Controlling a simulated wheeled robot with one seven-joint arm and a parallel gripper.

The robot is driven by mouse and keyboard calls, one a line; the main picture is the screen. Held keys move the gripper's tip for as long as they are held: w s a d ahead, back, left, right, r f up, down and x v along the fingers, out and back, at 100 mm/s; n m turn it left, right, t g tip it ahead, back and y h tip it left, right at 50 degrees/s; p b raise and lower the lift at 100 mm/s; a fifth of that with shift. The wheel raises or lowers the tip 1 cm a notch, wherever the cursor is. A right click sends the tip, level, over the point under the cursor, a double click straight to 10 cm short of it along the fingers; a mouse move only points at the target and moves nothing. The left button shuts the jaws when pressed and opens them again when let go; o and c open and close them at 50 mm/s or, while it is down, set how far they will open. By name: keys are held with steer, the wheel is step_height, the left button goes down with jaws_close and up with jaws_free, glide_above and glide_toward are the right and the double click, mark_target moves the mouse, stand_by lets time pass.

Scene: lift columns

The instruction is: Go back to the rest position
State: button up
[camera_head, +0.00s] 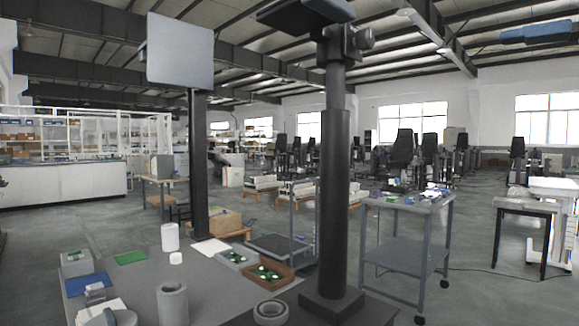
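A dark lift column (334,190) stands upright on a square base at the front of the work table, with a clamp-like head (346,45) near its top. A second dark column (198,165) stands farther back on the left and carries a flat grey panel (180,50). My gripper cannot be made out in this view, so its pose and what it may hold are not shown.
The grey table (225,285) holds a thick grey ring cylinder (172,304), a white cylinder (170,237), a brown tray (266,275) with green parts, and a blue sheet (89,285). A wheeled cart (405,258) stands right. Open floor (480,290) lies beyond it.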

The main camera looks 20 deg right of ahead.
steer(key=w+d+f+m+t+h+p, duration=0.1)
steer(key=w+f+m+t+h, duration=0.1)
steer(key=w+f+m, duration=0.6)
steer(key=w+f+m+t+h+p, duration=0.1)
steer(key=w+f+m, duration=0.25)
steer(key=f, duration=0.75)
steer(key=a+f+m+g+h+p, duration=0.1)
steer(key=a+f+m+h, duration=0.2)
steer(key=f, duration=0.7)
steer(key=a+f+m+h+p, duration=0.1)
steer(key=a+f+m+h, duration=0.1)
steer(key=a+f+m, duration=0.5)
steer(key=s+a+f+m+g+h+p, duration=0.1)
steer(key=s+a+f, duration=0.3)
steer(key=s+f, duration=0.35)
steer(key=s+a+f+m+g, duration=0.15)
steer(key=s+a+f, duration=0.25)
steer(key=s+f, duration=0.4)
steer(key=s+a+n+g+y+p, duration=0.1)
steer(key=s+a, duration=0.2)
steer(key=s, duration=0.7)
steer(key=s+a+n+g+y+p, duration=0.1)
steer(key=s+a, duration=0.3)
steer(key=s, duration=0.6)
steer(key=shift+n+y, duration=0.3)
steer(key=shift+y, duration=0.1)
